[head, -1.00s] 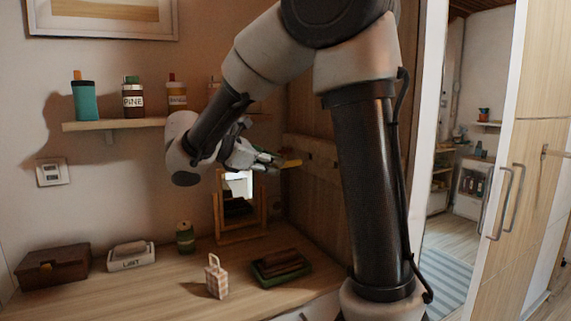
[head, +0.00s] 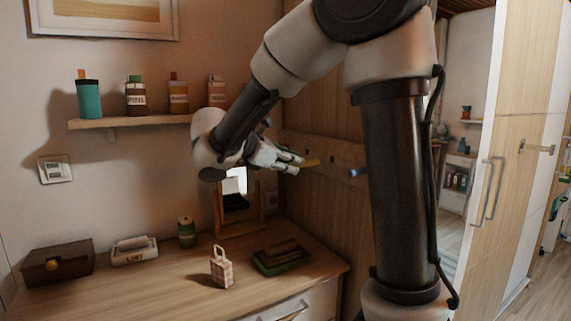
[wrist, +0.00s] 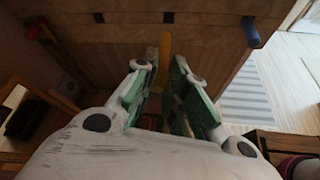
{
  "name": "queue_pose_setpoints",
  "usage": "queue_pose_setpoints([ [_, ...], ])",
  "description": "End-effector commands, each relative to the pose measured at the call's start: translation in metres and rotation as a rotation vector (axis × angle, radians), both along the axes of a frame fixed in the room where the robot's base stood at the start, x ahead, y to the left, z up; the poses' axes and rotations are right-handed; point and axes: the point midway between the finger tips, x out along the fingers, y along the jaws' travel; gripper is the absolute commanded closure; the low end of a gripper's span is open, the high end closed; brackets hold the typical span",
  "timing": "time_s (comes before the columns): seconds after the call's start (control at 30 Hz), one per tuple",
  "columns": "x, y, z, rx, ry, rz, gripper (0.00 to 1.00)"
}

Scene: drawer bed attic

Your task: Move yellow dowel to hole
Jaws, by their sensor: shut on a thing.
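My gripper (head: 293,162) is closed around the yellow dowel (head: 312,162) in front of the wooden panel. In the wrist view the yellow dowel (wrist: 165,50) lies between the green-padded fingers (wrist: 160,70) and points toward the panel. A small dark square hole (wrist: 168,17) is just beyond its tip, roughly in line with it. Another dark hole (wrist: 98,17) is to the left. Whether the tip touches the panel cannot be told. A blue dowel (head: 358,171) sticks out of the same rail to the right, also in the wrist view (wrist: 250,32).
A small mirror (head: 238,205) stands on the desk (head: 170,275) below my gripper. A shelf (head: 130,122) with several bottles is on the left wall. A striped rug (wrist: 245,95) lies right of the panel.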

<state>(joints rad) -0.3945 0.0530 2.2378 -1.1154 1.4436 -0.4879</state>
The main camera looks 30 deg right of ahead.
Motion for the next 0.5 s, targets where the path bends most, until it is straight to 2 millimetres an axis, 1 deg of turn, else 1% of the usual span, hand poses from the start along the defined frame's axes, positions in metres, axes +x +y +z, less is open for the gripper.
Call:
queue_pose_setpoints([
  [0.03, 0.0, -0.006, 0.0, 0.0, 0.0, -0.001, 1.0],
  [0.2, 0.0, -0.023, 0.0, 0.0, 0.0, -0.002, 1.0],
  [0.4, 0.001, -0.035, 0.0, -0.001, 0.0, -0.001, 1.0],
  [0.5, 0.001, -0.038, 0.0, 0.0, 0.001, 0.0, 1.0],
])
